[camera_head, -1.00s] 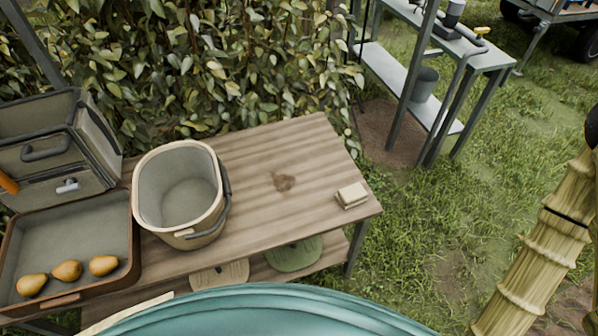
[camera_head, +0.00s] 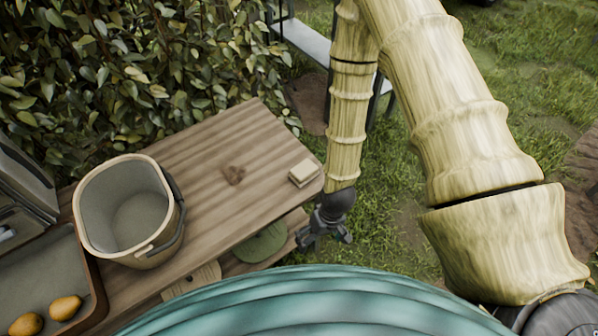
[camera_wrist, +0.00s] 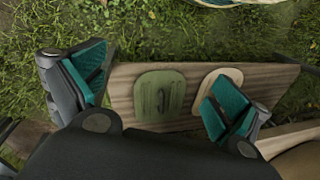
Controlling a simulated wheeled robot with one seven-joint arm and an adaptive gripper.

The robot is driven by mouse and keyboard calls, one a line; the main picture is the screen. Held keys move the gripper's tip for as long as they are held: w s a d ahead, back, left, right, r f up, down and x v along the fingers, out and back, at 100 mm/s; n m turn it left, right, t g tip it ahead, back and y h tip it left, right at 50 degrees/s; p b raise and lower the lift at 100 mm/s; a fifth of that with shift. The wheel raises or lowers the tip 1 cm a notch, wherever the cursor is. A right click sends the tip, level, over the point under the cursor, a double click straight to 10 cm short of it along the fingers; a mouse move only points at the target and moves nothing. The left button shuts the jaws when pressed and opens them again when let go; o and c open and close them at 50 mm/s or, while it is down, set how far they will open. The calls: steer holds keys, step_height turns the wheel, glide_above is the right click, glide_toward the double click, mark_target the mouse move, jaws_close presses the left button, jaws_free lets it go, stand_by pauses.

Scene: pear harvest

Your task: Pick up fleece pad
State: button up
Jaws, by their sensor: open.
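A small cream, block-like pad, which looks like the fleece pad (camera_head: 304,172), lies flat near the right end of the wooden table (camera_head: 210,165). My gripper (camera_head: 326,238) hangs below and in front of that end in the head view, apart from the pad. It is open and empty. In the wrist view its two teal-padded fingers stand wide apart, with my gripper (camera_wrist: 160,92) facing the lower shelf. The cream pad cannot be made out in the wrist view.
A green pad-like piece (camera_wrist: 159,95) and a tan one (camera_wrist: 222,78) lie on the lower shelf (camera_wrist: 120,90). A cream bucket (camera_head: 130,212) stands on the table's left, beside a case with pears (camera_head: 65,307). Grass is open to the right.

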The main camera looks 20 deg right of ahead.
steer(key=w+r+n, duration=0.2)
steer(key=w+r, duration=0.3)
steer(key=w, duration=0.5)
steer(key=n+h, duration=0.2)
glide_toward(304, 169)
steer(key=shift+a, duration=0.2)
steer(key=shift+w+d, duration=0.1)
steer(key=shift+w, duration=0.1)
step_height(304, 169, down, 5)
steer(key=shift+f+p, duration=0.1)
steer(key=shift+p, duration=0.25)
steer(key=shift+s+f+p, duration=0.15)
steer(key=shift+f+p, duration=0.2)
steer(key=shift+f, duration=0.95)
steer(key=shift+s+f+p, duration=0.1)
steer(key=shift+f+p, duration=0.25)
steer(key=shift+f, duration=1)
steer(key=shift+c, duration=0.4)
steer(key=c, duration=1)
